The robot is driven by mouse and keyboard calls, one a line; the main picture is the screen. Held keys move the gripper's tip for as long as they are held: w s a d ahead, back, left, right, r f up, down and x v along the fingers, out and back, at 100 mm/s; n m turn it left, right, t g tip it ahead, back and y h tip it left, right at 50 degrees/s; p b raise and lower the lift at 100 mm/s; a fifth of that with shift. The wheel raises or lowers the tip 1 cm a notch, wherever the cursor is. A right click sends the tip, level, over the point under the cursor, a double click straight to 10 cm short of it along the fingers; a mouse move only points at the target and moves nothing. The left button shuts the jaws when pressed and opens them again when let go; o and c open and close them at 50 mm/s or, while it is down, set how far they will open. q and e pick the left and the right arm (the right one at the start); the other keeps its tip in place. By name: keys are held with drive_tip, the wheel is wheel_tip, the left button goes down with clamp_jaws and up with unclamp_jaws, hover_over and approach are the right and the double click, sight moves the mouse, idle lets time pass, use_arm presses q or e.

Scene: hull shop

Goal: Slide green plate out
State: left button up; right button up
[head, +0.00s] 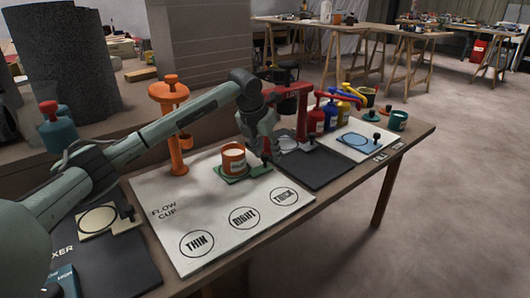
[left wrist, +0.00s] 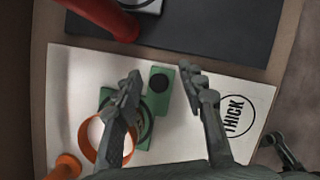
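The green plate (head: 231,180) lies on the white flow cup mat (head: 205,215), with an orange cup (head: 234,160) standing on it. In the left wrist view the green plate (left wrist: 143,128) has a ring around the orange cup (left wrist: 88,150) and a tab with a dark knob (left wrist: 160,83). My left gripper (head: 264,151) is over the tab end of the plate. In the left wrist view its two fingers (left wrist: 160,76) are apart, on either side of the tab, with no visible grip on it. I cannot tell their exact height.
A red stand (head: 303,112) and dark mat (head: 318,170) lie to the right. A blue plate (head: 363,142) and several coloured bottles are further right. The mat's front, with printed circles, is clear.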

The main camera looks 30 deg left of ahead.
use_arm(q)
drive_tip(key=shift+s+r, duration=0.1)
drive_tip(key=v, duration=1.1)
drive_tip(key=shift+s+r, duration=0.15)
drive_tip(key=shift+r, duration=0.25)
